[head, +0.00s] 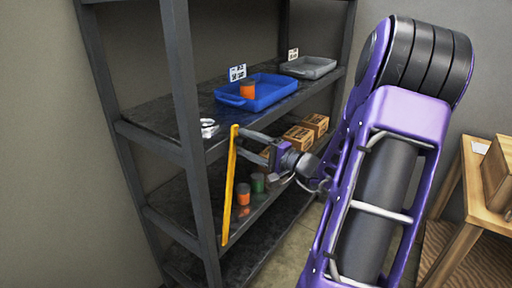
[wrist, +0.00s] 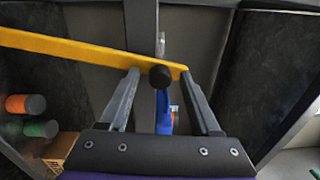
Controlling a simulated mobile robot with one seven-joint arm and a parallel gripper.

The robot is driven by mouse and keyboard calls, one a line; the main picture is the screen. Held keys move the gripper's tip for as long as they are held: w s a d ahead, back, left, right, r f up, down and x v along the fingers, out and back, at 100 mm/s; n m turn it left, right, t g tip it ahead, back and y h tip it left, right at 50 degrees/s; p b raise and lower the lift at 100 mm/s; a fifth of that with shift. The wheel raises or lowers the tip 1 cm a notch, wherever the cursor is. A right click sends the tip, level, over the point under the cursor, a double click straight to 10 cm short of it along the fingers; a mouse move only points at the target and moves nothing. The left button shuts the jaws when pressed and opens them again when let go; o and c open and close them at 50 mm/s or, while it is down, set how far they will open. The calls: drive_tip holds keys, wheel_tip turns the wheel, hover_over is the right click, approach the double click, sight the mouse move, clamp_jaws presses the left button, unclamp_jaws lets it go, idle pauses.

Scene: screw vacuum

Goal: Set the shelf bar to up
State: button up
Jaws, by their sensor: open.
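The yellow shelf bar (head: 229,190) hangs nearly upright at the front of the shelf in the head view, its upper end at middle-shelf height and its length pointing down. In the wrist view the bar (wrist: 70,47) runs from the left edge to the fingertips. A round black knob (wrist: 160,77) shows at its end, between the fingers. My gripper (head: 241,142) is at the bar's upper end. In the wrist view my gripper (wrist: 160,74) is open, one finger on each side of the knob. Whether the fingers touch the bar I cannot tell.
A blue tray (head: 275,95) with an orange can (head: 248,90) and a grey tray (head: 308,67) stand on the upper shelf. Cans (head: 243,193) and boxes (head: 298,137) sit lower. A dark shelf post (head: 185,110) is left of the bar. A wooden table (head: 468,185) stands right.

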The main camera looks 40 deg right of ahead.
drive_tip(key=v, duration=1.7)
drive_tip(key=shift+s, duration=0.2)
